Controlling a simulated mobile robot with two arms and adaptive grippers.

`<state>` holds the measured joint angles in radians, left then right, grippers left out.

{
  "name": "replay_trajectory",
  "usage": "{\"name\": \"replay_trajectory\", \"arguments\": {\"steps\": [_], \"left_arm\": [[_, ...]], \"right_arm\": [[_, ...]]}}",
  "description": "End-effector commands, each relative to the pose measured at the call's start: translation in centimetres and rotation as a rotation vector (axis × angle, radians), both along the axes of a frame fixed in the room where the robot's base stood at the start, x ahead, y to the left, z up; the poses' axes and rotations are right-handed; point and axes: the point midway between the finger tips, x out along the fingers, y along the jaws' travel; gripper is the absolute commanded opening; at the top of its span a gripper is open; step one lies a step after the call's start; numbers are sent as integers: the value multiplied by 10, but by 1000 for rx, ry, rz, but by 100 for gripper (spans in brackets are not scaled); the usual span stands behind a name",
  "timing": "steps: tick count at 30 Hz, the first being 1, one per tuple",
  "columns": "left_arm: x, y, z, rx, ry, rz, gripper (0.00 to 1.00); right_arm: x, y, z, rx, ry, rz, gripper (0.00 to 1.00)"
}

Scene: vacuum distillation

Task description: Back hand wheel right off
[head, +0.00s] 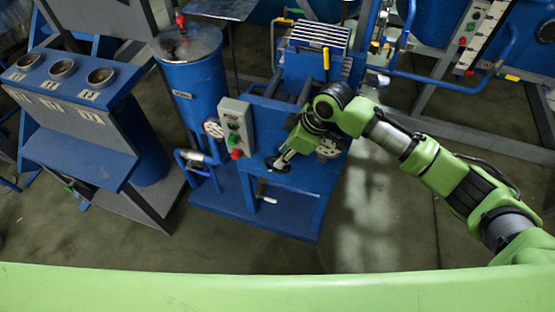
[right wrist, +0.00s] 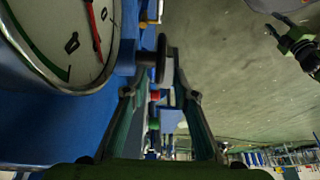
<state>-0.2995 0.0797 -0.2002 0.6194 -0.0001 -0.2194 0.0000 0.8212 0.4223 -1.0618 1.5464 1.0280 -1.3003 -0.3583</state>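A small dark hand wheel (head: 274,166) sits on the front of the blue machine stand (head: 262,215). In the right wrist view the wheel (right wrist: 162,58) is seen nearly edge-on, on a short stem beside a large gauge. My right gripper (head: 282,158) reaches down to it from the upper right. In the right wrist view my right gripper's fingers (right wrist: 155,75) stand apart, with the wheel between their tips; firm contact is not clear. My left gripper is outside the head view; a dark and green part (right wrist: 300,45) in the right wrist view may be it.
The white gauge (right wrist: 70,40) is close to my right gripper. A grey control box (head: 236,126) with buttons is left of the wheel. A blue cylinder tank (head: 192,75) and a bench (head: 75,90) with round openings stand further left.

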Motion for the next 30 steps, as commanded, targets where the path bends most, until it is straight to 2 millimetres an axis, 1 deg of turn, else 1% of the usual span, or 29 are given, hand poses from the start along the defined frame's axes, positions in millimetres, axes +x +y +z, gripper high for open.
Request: {"name": "replay_trajectory", "arguments": {"steps": [1, 3, 6, 9, 13, 20, 23, 24, 30], "left_arm": [[0, 0, 1, 0, 0, 0, 29], [0, 0, 1, 0, 0, 0, 29], [0, 0, 1, 0, 0, 0, 29], [0, 0, 1, 0, 0, 0, 29], [0, 0, 1, 0, 0, 0, 29], [0, 0, 1, 0, 0, 0, 29], [0, 0, 1, 0, 0, 0, 29], [0, 0, 1, 0, 0, 0, 29], [0, 0, 2, 0, 0, 0, 29]], "right_arm": [[1, 4, -9, 0, 4, -1, 26], [2, 9, -21, 0, 4, -1, 26], [4, 13, -33, 0, 2, 0, 26], [5, 17, -40, 1, 1, -1, 26], [5, 18, -45, 0, 0, -1, 26], [6, 18, -45, 0, 0, 0, 26], [6, 18, -45, 0, 0, 0, 3], [6, 18, -45, 0, 0, -1, 0], [6, 18, -45, -1, 0, 0, 0]]}}
